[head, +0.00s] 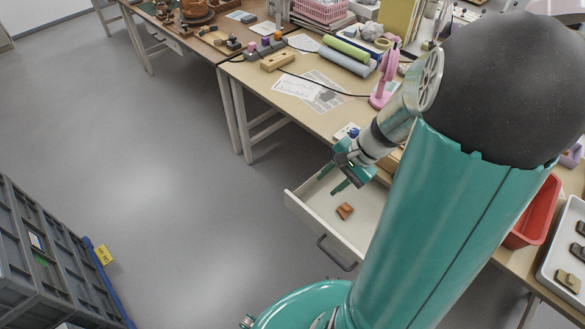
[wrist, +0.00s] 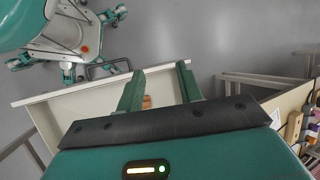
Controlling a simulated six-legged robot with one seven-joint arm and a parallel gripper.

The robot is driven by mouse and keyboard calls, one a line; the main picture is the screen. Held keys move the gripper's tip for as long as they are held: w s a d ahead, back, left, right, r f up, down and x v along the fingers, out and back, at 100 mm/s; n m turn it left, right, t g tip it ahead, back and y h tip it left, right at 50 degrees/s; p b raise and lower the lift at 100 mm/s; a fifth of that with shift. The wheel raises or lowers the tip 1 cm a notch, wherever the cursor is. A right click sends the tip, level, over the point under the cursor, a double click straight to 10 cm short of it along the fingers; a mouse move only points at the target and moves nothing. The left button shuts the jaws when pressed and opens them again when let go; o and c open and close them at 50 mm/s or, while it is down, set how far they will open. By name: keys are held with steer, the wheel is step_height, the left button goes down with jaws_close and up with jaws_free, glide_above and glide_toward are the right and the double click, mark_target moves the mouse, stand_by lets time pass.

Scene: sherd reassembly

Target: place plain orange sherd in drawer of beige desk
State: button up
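The orange sherd (head: 345,210) lies on the floor of the open drawer (head: 310,210) of the beige desk (head: 264,85). My gripper (head: 332,183) is above the drawer, up and to the left of the sherd in the head view, with its fingers apart and nothing between them. In the wrist view my gripper (wrist: 158,80) shows two green fingers spread wide. A small part of the sherd (wrist: 147,102) shows beyond them, lower down in the drawer (wrist: 80,108). The rest of it is hidden behind my gripper.
A red bin (head: 535,215) and a white tray (head: 562,262) with dark sherds stand on the desk at right. A pink headphone stand (head: 384,88) and rolls (head: 347,55) are farther back. Grey crates (head: 50,260) stand at lower left. The floor between is clear.

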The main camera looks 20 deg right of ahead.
steer(key=s+a+r+n+t+h, duration=0.1)
steer(key=s+a+r+n+h, duration=0.1)
steer(key=a+r+n, duration=0.4)
steer(key=s+a+r+n+t+h, duration=0.2)
steer(key=s+a+r+n, duration=0.3)
steer(key=r, duration=0.7)
steer(key=a+n+h, duration=0.1)
steer(key=a+n, duration=0.1)
steer(key=shift+a+r+h, duration=0.25)
steer(key=shift+a+h, duration=0.05)
steer(key=shift+a, duration=0.1)
